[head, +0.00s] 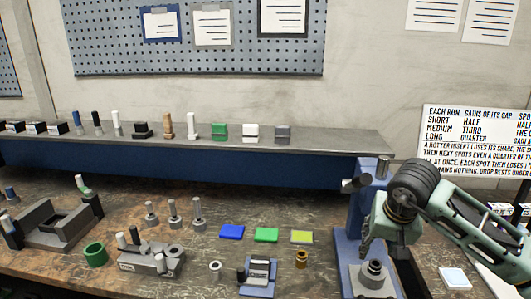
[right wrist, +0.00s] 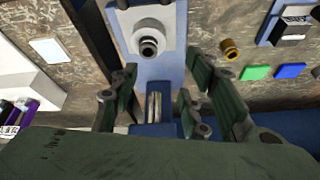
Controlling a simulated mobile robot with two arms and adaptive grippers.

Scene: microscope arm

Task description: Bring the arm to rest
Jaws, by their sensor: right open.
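A blue microscope stand (head: 352,225) rises from the workbench at the right, with a metal cylinder (head: 355,184) sticking out sideways near its top. A pale base plate with a round grey fitting (head: 373,272) is at its foot. My right gripper (head: 376,240) is in front of the stand, pointing down above the fitting, and hides part of the post. In the right wrist view my right gripper (right wrist: 166,78) is open, its fingers on either side of a shiny metal cylinder (right wrist: 153,106); I cannot tell whether they touch it. The fitting (right wrist: 149,42) shows beyond the fingertips. My left gripper is out of view.
Blue, green and yellow pads (head: 266,235), a brass piece (head: 301,259) and a black-and-silver block (head: 257,276) lie left of the stand. A raised shelf (head: 330,140) with small parts runs behind. A white square (head: 455,278) lies at the right.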

